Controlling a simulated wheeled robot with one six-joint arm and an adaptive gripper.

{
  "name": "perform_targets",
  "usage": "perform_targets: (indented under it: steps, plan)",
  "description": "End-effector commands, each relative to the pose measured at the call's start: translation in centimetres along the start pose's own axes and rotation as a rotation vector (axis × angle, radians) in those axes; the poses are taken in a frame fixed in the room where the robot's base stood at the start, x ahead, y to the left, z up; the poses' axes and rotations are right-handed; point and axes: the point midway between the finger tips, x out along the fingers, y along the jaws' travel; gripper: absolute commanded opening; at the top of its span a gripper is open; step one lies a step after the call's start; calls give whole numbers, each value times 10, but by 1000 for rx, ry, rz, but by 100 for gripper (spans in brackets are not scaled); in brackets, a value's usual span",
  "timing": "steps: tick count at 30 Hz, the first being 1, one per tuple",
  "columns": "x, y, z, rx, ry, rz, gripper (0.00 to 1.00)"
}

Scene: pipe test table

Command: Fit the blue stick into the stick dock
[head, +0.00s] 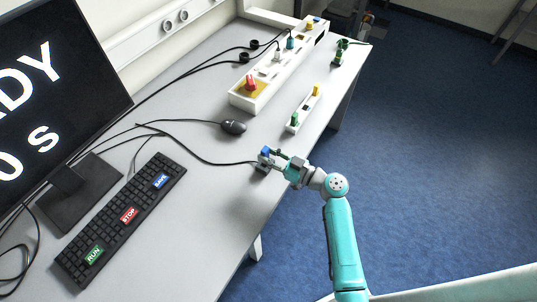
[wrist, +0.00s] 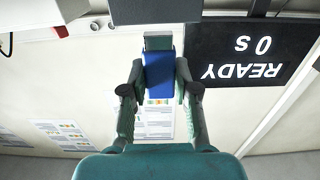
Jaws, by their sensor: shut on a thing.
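My gripper (head: 276,158) is at the near right edge of the table, shut on the blue stick (head: 266,150). In the wrist view the two fingers (wrist: 160,76) press on both sides of the blue stick (wrist: 159,74), and its grey end (wrist: 158,42) points away from my palm. A small dark block with a cable, which looks like the stick dock (head: 261,168), sits on the table at the gripper. In the wrist view a dark block (wrist: 155,12) lies right beyond the stick's grey end. I cannot tell whether the stick is in it or only close to it.
A keyboard (head: 122,217), a mouse (head: 234,127) and a monitor (head: 55,85) stand to the left. A white block with green and yellow parts (head: 306,107) and a long white fixture (head: 263,92) lie farther back. Cables cross the table.

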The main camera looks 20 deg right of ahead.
Motion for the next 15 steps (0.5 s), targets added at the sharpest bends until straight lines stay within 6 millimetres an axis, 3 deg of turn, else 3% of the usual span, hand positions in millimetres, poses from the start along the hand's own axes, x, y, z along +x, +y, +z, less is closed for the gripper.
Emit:
perform_targets:
  steps: [15]
  plan:
    - [0,0,11,0,0,0,0]
